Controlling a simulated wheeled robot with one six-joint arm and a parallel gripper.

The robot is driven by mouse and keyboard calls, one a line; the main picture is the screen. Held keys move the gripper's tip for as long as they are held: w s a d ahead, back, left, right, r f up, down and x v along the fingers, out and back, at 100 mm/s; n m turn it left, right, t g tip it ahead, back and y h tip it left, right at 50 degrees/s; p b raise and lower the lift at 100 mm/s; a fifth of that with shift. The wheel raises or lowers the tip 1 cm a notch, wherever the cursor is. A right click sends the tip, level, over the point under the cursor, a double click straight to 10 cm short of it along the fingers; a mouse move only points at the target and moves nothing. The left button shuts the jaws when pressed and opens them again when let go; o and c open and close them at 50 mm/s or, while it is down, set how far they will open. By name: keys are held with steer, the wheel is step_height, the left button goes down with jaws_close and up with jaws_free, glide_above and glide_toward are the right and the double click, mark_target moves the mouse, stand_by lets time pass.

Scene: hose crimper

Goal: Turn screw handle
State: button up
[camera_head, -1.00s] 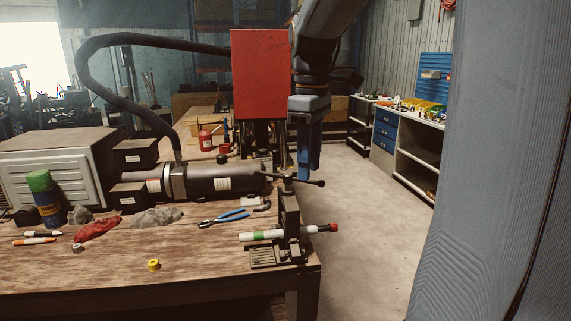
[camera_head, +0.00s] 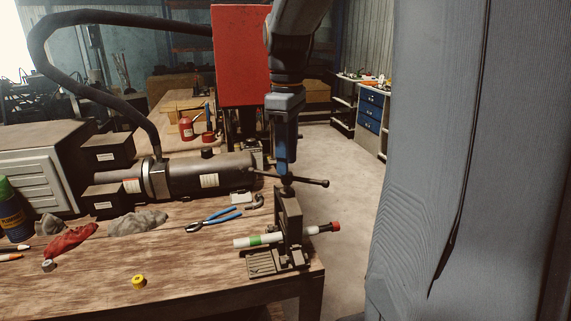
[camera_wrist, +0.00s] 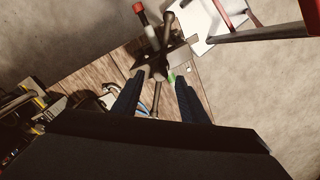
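The screw handle (camera_head: 312,182), a dark crossbar with knobbed ends, sits on top of the upright hose crimper (camera_head: 289,218) at the table's right corner. A white hose piece with a green band (camera_head: 254,240) and a red-tipped end (camera_head: 333,227) lies across the crimper. My gripper (camera_head: 285,172) points down right above the handle's hub. The wrist view shows my blue fingers apart, with the handle (camera_wrist: 157,95) running through the gap between them. I cannot tell whether the fingertips reach down around the bar. My fingers partly hide the handle's middle in the head view.
A tall red panel (camera_head: 241,55) stands behind my arm. A dark cylinder (camera_head: 207,176) with a thick hose lies left of the crimper. Floor is clear to the right.

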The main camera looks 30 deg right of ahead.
mark_target(287, 187)
steer(key=shift+f+p, duration=0.3)
steer(key=shift+f, duration=1.3)
steer(key=shift+c, duration=0.2)
jaws_close()
